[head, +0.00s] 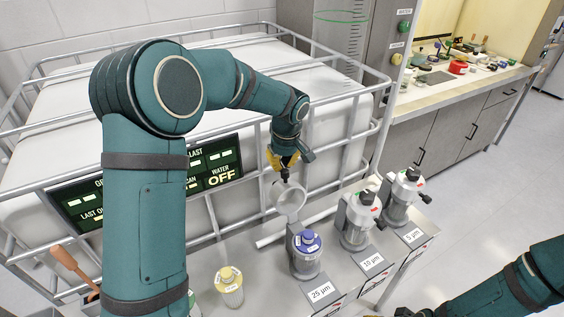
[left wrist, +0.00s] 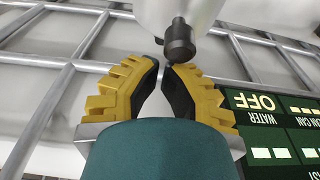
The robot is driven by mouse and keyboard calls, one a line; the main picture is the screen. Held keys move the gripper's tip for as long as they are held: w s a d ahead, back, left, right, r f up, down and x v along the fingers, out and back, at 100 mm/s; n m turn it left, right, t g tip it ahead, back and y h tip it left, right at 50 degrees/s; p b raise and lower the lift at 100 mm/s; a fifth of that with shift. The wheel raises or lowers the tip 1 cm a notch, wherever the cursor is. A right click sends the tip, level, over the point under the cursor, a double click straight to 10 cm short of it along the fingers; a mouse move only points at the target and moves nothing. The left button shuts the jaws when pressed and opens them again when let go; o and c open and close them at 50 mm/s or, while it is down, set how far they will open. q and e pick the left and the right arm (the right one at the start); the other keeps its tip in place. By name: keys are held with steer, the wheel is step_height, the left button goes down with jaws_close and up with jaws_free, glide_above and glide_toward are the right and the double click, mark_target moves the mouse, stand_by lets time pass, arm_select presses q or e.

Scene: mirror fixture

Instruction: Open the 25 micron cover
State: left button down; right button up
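The 25 µm unit (head: 305,257) stands at the front of the bench with a purple-capped bottle (head: 308,240) in it. Its translucent grey cover (head: 288,203) is swung up behind the bottle. My left gripper (head: 284,168) is just above the cover. In the left wrist view, its yellow fingers (left wrist: 162,72) are a little apart, with no object between them. A dark knob (left wrist: 180,42) on a pale rounded part is just beyond the tips, closest to the right finger; contact is unclear. My right gripper (head: 408,312) barely shows at the bottom edge.
The 10 µm (head: 355,222) and 5 µm (head: 402,195) units stand to the right. A yellow-capped bottle (head: 229,287) is at the front left. A caged white tank (head: 60,130) and a display panel (head: 215,168) stand behind. The floor at right is clear.

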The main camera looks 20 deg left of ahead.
mark_target(292, 185)
arm_select(q)
steer(key=shift+t+y, duration=0.8)
steer(key=shift+y, duration=0.1)
steer(key=s+d+b, duration=0.1)
steer(key=b, duration=0.1)
steer(key=s+d+r+b, duration=0.1)
steer(key=d+b, duration=0.1)
steer(key=b, duration=0.1)
steer(key=shift+s+d+r+b, duration=0.1)
steer(key=shift+s+d+b, duration=0.15)
steer(key=shift+b, duration=0.1)
steer(key=shift+s+d+r, duration=0.25)
steer(key=shift+s+d, duration=0.15)
steer(key=shift+r, duration=0.1)
arm_select(e)
step_height(292, 185, down, 6)
steer(key=s, duration=0.1)
steer(key=shift+s, duration=0.15)
steer(key=shift+a, duration=0.1)
